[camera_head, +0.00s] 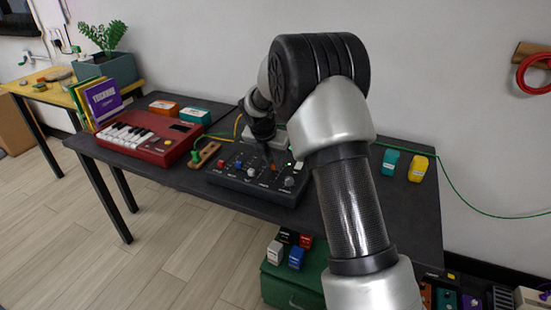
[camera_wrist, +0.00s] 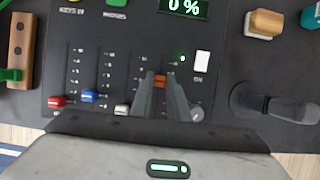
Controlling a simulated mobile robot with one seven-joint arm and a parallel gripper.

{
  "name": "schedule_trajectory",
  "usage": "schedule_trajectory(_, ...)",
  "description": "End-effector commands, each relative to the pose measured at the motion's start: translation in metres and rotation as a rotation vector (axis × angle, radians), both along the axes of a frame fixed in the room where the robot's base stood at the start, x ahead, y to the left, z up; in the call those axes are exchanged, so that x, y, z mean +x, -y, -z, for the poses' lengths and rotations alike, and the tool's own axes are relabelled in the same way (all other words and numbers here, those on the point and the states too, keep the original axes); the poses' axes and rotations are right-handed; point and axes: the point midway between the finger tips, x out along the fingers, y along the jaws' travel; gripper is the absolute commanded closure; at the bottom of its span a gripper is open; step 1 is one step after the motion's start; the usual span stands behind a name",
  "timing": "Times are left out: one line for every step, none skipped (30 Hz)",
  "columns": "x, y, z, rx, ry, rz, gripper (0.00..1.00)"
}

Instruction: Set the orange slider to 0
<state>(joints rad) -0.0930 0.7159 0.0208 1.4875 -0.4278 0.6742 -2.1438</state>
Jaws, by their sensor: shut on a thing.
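The dark control panel (camera_head: 258,188) lies on the black table; its top fills much of the wrist view (camera_wrist: 112,30). The orange slider cap (camera_wrist: 160,79) sits between my gripper's fingertips (camera_wrist: 160,83), which are shut on it. It stands higher in the picture than the red cap (camera_wrist: 57,101), blue cap (camera_wrist: 90,96) and white cap (camera_wrist: 122,110). My fingers hide the lower part of its slot, and its scale is too small to read. In the head view my gripper (camera_head: 271,161) reaches down to the panel.
A knob (camera_wrist: 197,113) is right of my fingers, with a white switch (camera_wrist: 202,61) and a lit green light (camera_wrist: 183,58) above. A red keyboard (camera_head: 150,137) stands left of the panel. Teal (camera_head: 390,161) and yellow (camera_head: 418,168) objects lie to its right.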

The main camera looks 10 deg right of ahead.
Motion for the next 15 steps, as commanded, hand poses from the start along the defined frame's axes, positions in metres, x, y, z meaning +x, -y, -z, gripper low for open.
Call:
schedule_trajectory(-0.011, -0.008, -0.002, 0.0, -0.003, -0.005, 1.0)
schedule_trajectory(-0.017, -0.013, -0.002, 0.0, -0.004, -0.006, 1.0)
schedule_trajectory(-0.024, -0.017, -0.002, 0.0, -0.004, -0.006, 1.0)
schedule_trajectory(-0.03, -0.02, -0.002, -0.001, -0.004, -0.004, 1.0)
schedule_trajectory(-0.034, -0.024, -0.001, 0.0, -0.004, -0.005, 1.0)
schedule_trajectory(-0.04, -0.028, -0.001, 0.0, -0.002, -0.005, 1.0)
schedule_trajectory(-0.043, -0.029, -0.001, 0.001, -0.002, -0.004, 1.0)
schedule_trajectory(-0.046, -0.031, -0.001, 0.0, -0.002, -0.003, 1.0)
schedule_trajectory(-0.048, -0.032, 0.0, 0.0, -0.002, -0.003, 1.0)
schedule_trajectory(-0.05, -0.033, 0.0, 0.0, -0.002, -0.002, 1.0)
schedule_trajectory(-0.05, -0.034, 0.0, 0.001, -0.002, -0.001, 1.0)
schedule_trajectory(-0.051, -0.034, 0.0, 0.001, -0.003, -0.001, 1.0)
schedule_trajectory(-0.051, -0.034, 0.001, 0.001, -0.003, -0.001, 1.0)
schedule_trajectory(-0.051, -0.034, 0.001, 0.001, -0.003, -0.001, 1.0)
schedule_trajectory(-0.051, -0.034, 0.001, 0.001, -0.004, -0.001, 1.0)
